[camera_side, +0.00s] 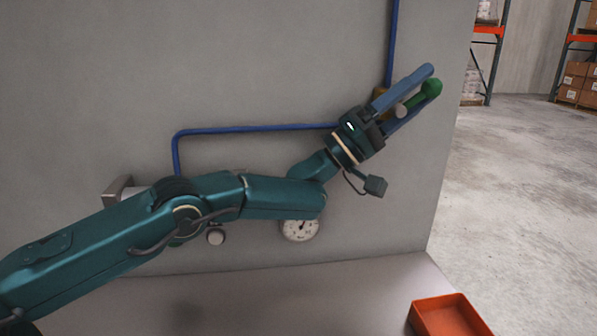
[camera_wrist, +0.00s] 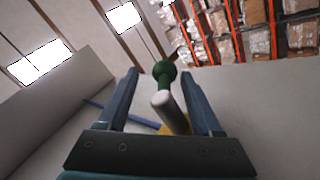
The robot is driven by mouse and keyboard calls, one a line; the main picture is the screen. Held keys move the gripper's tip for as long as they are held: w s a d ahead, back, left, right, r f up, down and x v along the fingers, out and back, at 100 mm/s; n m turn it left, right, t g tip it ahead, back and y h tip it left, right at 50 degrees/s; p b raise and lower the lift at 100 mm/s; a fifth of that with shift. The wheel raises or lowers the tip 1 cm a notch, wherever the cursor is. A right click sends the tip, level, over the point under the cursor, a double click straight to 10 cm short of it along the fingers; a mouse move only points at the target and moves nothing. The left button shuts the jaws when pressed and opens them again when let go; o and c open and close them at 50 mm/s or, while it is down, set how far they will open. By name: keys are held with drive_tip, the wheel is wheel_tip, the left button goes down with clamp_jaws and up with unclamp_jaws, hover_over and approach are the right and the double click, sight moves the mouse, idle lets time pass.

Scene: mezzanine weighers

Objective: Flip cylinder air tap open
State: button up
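The air tap's green lever (camera_side: 418,98) ends in a round knob, in the side view. It points up and right from the brass tap body (camera_side: 380,98) on the blue pipe. My gripper (camera_side: 426,86) is around the lever, its blue fingers apart. In the wrist view the green knob (camera_wrist: 164,71) and a pale metal stub (camera_wrist: 169,112) stand between the fingers of my gripper (camera_wrist: 159,78). A gap shows on the left; the right finger is closer. Whether a finger touches the lever cannot be told. The tap body is partly hidden by my gripper.
A blue pipe (camera_side: 250,129) runs along the grey wall (camera_side: 270,60). A round dial gauge (camera_side: 300,230) sits below my forearm. A pale cylinder (camera_side: 137,195) is partly behind my arm. An orange tray (camera_side: 452,316) lies on the bench.

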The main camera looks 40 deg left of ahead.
sight(395, 111)
drive_tip(key=shift+d+f, duration=0.15)
drive_tip(key=shift+w+d+f+g+y, duration=0.1)
drive_tip(key=shift+f+g+y, duration=0.05)
drive_tip(key=shift+g+y, duration=0.4)
drive_tip(key=shift+w+d+f+g+y, duration=0.1)
drive_tip(key=shift+f+g+y, duration=0.05)
drive_tip(key=shift+g+y, duration=0.4)
drive_tip(key=f+g+y, duration=0.1)
drive_tip(key=g+y, duration=0.2)
drive_tip(key=shift+w+f, duration=0.1)
drive_tip(key=shift+f, duration=0.25)
drive_tip(key=shift+v, duration=1.15)
drive_tip(key=v, duration=0.9)
drive_tip(key=s+r+m, duration=0.3)
drive_tip(key=s+r, duration=0.2)
drive_tip(key=r, duration=0.1)
drive_tip(key=s+f+m+g+y, duration=0.1)
drive_tip(key=s+f+g+y, duration=0.1)
drive_tip(key=s, duration=0.6)
drive_tip(key=s+d+f+m+g+y, duration=0.1)
drive_tip(key=s+f+g, duration=0.3)
drive_tip(key=s, duration=0.5)
drive_tip(key=shift+d+f+m+g+y, duration=0.35)
drive_tip(key=shift+f+m+y, duration=0.35)
drive_tip(key=shift+f, duration=0.5)
